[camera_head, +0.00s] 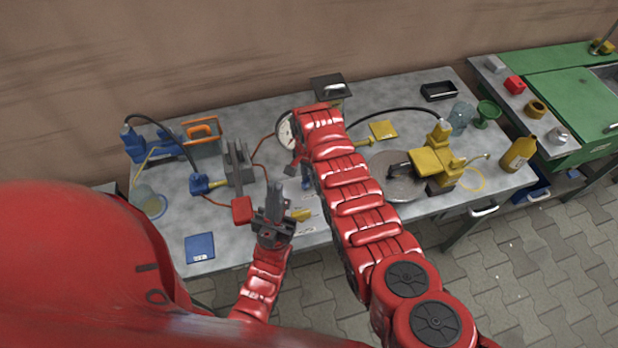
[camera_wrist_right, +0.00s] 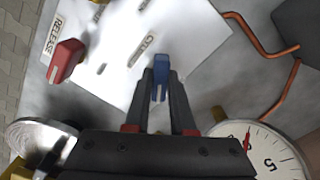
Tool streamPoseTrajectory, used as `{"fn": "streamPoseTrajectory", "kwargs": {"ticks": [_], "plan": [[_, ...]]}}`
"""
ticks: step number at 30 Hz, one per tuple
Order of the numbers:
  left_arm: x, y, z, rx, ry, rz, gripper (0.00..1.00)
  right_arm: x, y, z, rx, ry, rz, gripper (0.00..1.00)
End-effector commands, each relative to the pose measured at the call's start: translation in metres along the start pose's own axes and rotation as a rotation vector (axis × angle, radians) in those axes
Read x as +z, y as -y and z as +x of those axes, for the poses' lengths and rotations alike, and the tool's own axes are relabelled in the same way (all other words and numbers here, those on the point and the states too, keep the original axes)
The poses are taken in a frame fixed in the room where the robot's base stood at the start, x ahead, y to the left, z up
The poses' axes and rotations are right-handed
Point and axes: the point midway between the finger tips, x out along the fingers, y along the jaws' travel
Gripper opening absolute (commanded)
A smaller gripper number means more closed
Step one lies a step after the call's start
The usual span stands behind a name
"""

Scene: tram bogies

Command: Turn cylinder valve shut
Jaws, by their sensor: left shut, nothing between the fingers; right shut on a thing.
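The blue valve handle (camera_wrist_right: 160,78) stands out from a white panel (camera_wrist_right: 115,35) in the right wrist view. A partly covered label on the panel beside it seems to begin with "C". My right gripper (camera_wrist_right: 163,85) is shut on the blue handle, with a finger on each side. In the head view my right arm hides most of this gripper and the panel. My left gripper (camera_head: 274,192) is shut and empty above the front of the table, left of the right arm.
A red handle (camera_wrist_right: 66,61) labelled "RELEASE" is on the same panel. A round gauge (camera_wrist_right: 272,152) with a red needle and copper-coloured pipes (camera_wrist_right: 262,40) are close by. Yellow pump-like equipment (camera_head: 436,160) stands on the grey table (camera_head: 225,110) to the right. A blue pad (camera_head: 200,247) lies front left.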

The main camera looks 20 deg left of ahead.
Motion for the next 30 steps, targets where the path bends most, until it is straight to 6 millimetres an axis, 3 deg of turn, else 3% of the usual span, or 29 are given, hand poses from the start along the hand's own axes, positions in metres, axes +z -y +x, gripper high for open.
{"fn": "streamPoseTrajectory", "kwargs": {"ticks": [15,30], "plan": [[0.004,-0.001,-0.027,0.0,0.0,0.0,0.0,0.001,0.0,0.004,0.002,0.002,0.441,0.0],[0.006,-0.002,-0.036,0.0,0.0,0.0,0.0,0.002,-0.001,0.002,0.005,0.003,0.621,0.0]]}}
